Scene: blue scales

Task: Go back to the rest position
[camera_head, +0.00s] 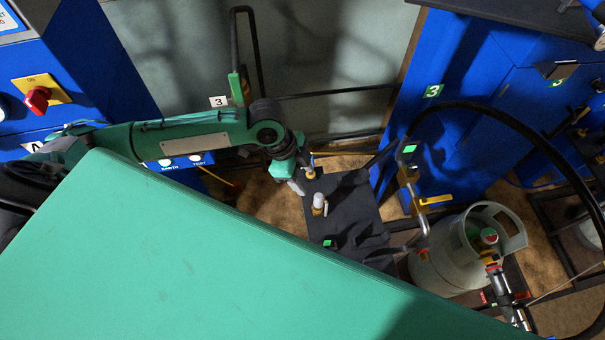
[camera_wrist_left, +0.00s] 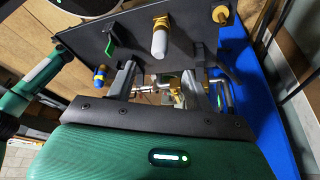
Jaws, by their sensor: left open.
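My left gripper (camera_head: 296,187) is at the left edge of a dark plate (camera_head: 345,205) in the head view. In the left wrist view my left gripper (camera_wrist_left: 163,82) shows two dark fingers standing apart, with nothing held between them. Silver and brass fittings (camera_wrist_left: 172,90) show beyond the gap. My left arm reaches in from the left in the head view, bent at the elbow joint. My right gripper does not show.
The dark plate carries a white-capped brass fitting (camera_head: 319,204) and another brass fitting (camera_head: 310,172) close to my gripper. Blue cabinets (camera_head: 475,110) stand behind. A grey gas cylinder (camera_head: 447,262) and a black hose (camera_head: 530,135) are at the right.

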